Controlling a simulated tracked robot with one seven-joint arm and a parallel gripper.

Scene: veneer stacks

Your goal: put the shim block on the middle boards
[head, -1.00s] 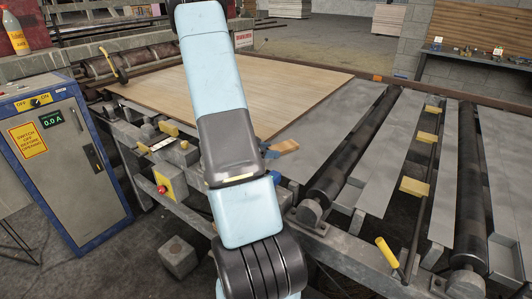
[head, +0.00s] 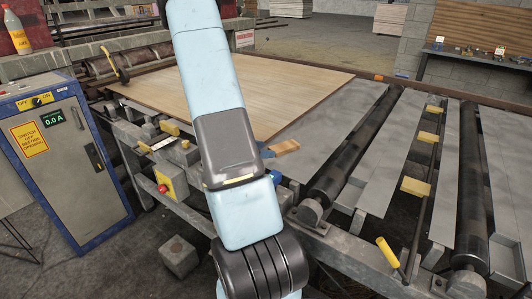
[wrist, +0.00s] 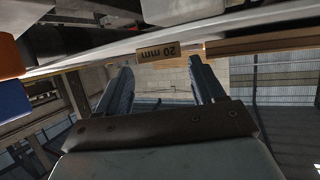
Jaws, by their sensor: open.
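A small tan block marked "20 mm" (wrist: 171,52), which looks like the shim block, shows upside down in the wrist view. It is just beyond and between my fingertips. My gripper (wrist: 160,66) is open, and no contact with the block is clear. In the head view my arm hides most of the gripper. A small orange-brown piece (head: 285,147) shows just right of my arm there; I cannot tell whether it is the same block. A broad pale wooden board (head: 300,85) lies flat on the frame behind my arm. I cannot tell which boards are the middle ones.
Dark rollers (head: 350,145) and grey plates (head: 385,165) lie to the right, with several yellow blocks (head: 416,187) between them. A grey-blue control cabinet (head: 65,165) stands at left. In the wrist view, an orange and blue object (wrist: 12,97) is close at the left edge.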

